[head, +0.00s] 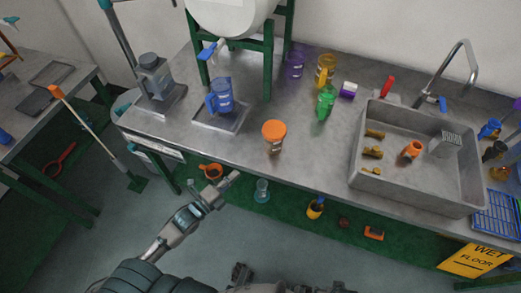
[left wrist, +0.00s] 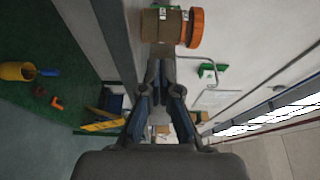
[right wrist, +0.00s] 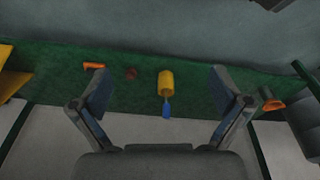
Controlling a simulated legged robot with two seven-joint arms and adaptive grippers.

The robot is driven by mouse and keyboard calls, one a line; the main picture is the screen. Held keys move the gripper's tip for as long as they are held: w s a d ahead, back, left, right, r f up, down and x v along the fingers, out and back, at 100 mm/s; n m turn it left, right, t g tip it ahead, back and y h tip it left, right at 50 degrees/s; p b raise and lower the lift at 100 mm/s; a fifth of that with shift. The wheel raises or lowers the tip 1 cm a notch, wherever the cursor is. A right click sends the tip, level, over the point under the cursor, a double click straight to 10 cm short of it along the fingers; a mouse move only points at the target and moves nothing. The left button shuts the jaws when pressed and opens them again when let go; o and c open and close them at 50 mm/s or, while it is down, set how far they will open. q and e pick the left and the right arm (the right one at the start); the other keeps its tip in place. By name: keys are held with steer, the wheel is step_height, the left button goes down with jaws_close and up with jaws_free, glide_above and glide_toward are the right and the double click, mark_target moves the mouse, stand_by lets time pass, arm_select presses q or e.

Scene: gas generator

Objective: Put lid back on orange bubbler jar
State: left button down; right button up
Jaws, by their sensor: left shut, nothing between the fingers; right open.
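The brown jar (head: 275,149) stands upright on the metal bench near its front edge. The orange lid (head: 274,130) is on top of it; I cannot tell how tightly it sits. In the left wrist view the jar (left wrist: 162,25) and lid (left wrist: 195,28) appear sideways, just beyond my fingertips. My left gripper (head: 233,177) is shut and empty, in front of the bench edge, left of and below the jar, apart from it. It also shows in the left wrist view (left wrist: 160,62). My right gripper (right wrist: 158,78) is open and empty, over the green floor mat.
A sink (head: 455,192) with several small items is at the right. A green bottle (head: 325,104), yellow mug (head: 325,68) and purple mug (head: 295,64) stand behind the jar. A blue pitcher (head: 221,96) stands left. Bench around the jar is clear.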

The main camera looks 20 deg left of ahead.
arm_select(q)
glide_toward(266, 146)
steer(key=x, duration=0.2)
steer(key=b+x, duration=0.1)
steer(key=x, duration=0.3)
steer(key=shift+w+a+f, duration=0.1)
steer(key=shift+w+f, duration=0.25)
steer(key=shift+f, duration=0.05)
steer(key=shift+w+d, duration=0.25)
steer(key=shift+w, duration=0.05)
arm_select(e)
steer(key=shift+s+d+r, duration=0.1)
steer(key=shift+d+r, duration=0.05)
steer(key=shift+r, duration=0.9)
steer(key=shift+s+d+r, duration=0.1)
steer(key=shift+d+r, duration=0.05)
steer(key=shift+r, duration=0.85)
arm_select(q)
steer(key=shift+w, duration=0.1)
steer(key=x, duration=0.5)
steer(key=shift+w, duration=0.15)
steer(key=shift+w+d, duration=0.15)
steer(key=shift+w, duration=0.05)
arm_select(e)
steer(key=shift+a, duration=0.25)
steer(key=shift+r, duration=0.1)
